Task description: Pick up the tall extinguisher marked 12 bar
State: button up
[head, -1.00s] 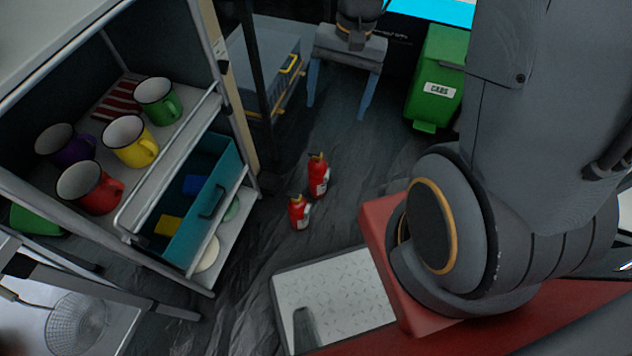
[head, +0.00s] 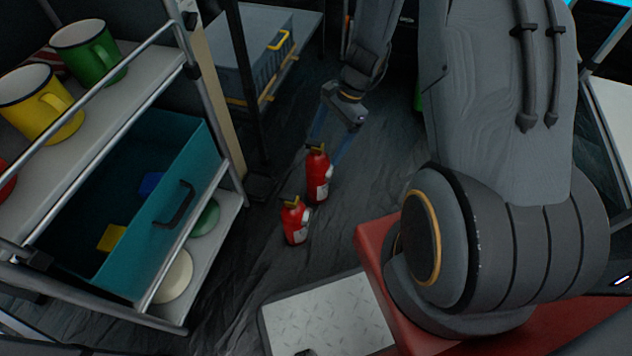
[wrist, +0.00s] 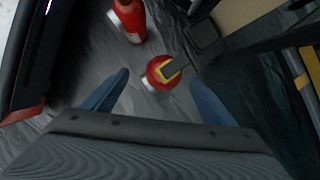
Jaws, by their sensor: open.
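Two red fire extinguishers stand upright on the dark floor. The rear one (head: 317,186) looks the taller and has a pale label that I cannot read. The front one (head: 294,226) looks shorter and stands nearer to me. My gripper (head: 326,150) is open and empty, pointing down above and just behind the rear extinguisher. In the wrist view the rear extinguisher (wrist: 157,78) shows from above, its yellow and black top between and beyond my two blue fingers (wrist: 160,77). The front extinguisher (wrist: 128,18) is at the top edge, partly cut off.
A shelf unit with mugs and an open teal drawer (head: 190,150) stands to the left. A black post foot (head: 258,188) is beside the extinguishers. A grey crate (head: 262,60) with a yellow handle stands behind. Floor to the right of the extinguishers is clear.

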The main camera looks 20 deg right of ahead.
aim_at(319, 171)
jog(key=shift+w+f+b, duration=0.2)
jog(key=shift+f+b, duration=0.1)
jog(key=shift+f, duration=0.7)
jog(key=shift+b+x, duration=0.5)
jog(key=shift+x, duration=0.55)
jog(key=b+x, duration=0.2)
jog(key=x, duration=0.1)
jog(key=b+x, duration=0.1)
jog(key=x, duration=0.1)
jog(key=shift+w+d, duration=0.1)
jog(key=shift+w, duration=0.25)
jog(key=shift+r, duration=0.1)
grip_shut()
